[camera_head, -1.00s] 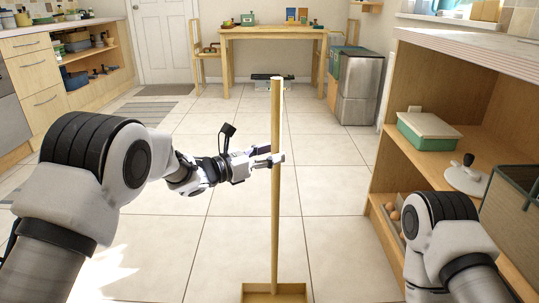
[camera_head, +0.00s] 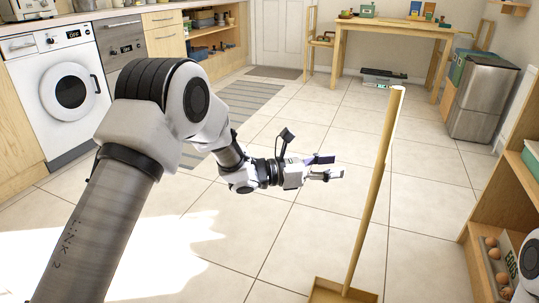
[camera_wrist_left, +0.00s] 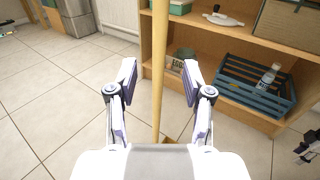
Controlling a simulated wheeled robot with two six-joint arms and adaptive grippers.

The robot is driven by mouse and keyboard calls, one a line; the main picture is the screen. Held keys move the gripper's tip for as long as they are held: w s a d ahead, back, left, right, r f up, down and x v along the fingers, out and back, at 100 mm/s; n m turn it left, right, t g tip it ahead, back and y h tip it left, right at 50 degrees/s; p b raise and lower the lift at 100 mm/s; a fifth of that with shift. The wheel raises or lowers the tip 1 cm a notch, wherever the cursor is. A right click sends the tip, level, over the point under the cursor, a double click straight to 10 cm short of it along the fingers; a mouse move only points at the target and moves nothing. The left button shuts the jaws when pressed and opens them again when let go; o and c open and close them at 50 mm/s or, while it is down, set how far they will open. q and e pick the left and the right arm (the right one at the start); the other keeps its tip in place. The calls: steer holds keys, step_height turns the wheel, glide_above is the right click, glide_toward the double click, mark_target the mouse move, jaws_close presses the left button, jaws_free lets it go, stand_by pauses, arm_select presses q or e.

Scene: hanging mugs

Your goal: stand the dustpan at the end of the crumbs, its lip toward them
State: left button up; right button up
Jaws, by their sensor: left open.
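The dustpan has a long pale wooden handle (camera_head: 375,190) rising from a wooden pan (camera_head: 340,294) on the tiled floor, cut off by the bottom edge of the head view. My left gripper (camera_head: 333,167) is open and empty, a short way left of the handle. In the left wrist view, the handle (camera_wrist_left: 159,60) stands beyond and between the open fingertips of my left gripper (camera_wrist_left: 160,75), apart from them. I can make out no crumbs. A dark and white part at that view's right edge may be my right gripper; its fingers are unclear.
A wooden shelf unit (camera_head: 490,220) with eggs (camera_head: 497,262) stands at the right. The left wrist view shows a blue crate (camera_wrist_left: 250,88) on its low shelf. A washing machine (camera_head: 65,90) is at the left, a table (camera_head: 400,30) behind.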

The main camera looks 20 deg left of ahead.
arm_select(q)
steer(key=s+a+f+n+y, duration=0.2)
steer(key=s+f+n+y, duration=0.1)
steer(key=f+n, duration=0.5)
steer(key=s+a+f+n+y, duration=0.2)
steer(key=s+f+n, duration=0.1)
steer(key=f+n, duration=0.45)
steer(key=s+a+f+n+y, duration=0.2)
steer(key=s+f+n+y, duration=0.1)
steer(key=f+n, duration=0.45)
steer(key=s+a+f+n+g+y, duration=0.2)
steer(key=s+f+n, duration=0.4)
steer(key=s, duration=0.1)
steer(key=s+a+f+n+g+y, duration=0.2)
steer(key=s+a+f+n, duration=0.1)
steer(key=s+f+n, duration=0.35)
steer(key=s+a+f+n+g+y, duration=0.1)
steer(key=s+a+n+g, duration=0.1)
steer(key=s+n, duration=0.4)
steer(key=s+a+f+n+g+y, duration=0.1)
steer(key=s+n, duration=0.5)
steer(key=s, duration=0.7)
steer(key=a+g+y, duration=0.1)
steer(key=g, duration=0.1)
steer(key=shift+s+f+g, duration=0.3)
steer(key=shift+f, duration=0.1)
steer(key=shift+a+r, duration=0.1)
step_height(320, 180, up, 40)
steer(key=p, duration=4)
steer(key=shift+w, duration=0.15)
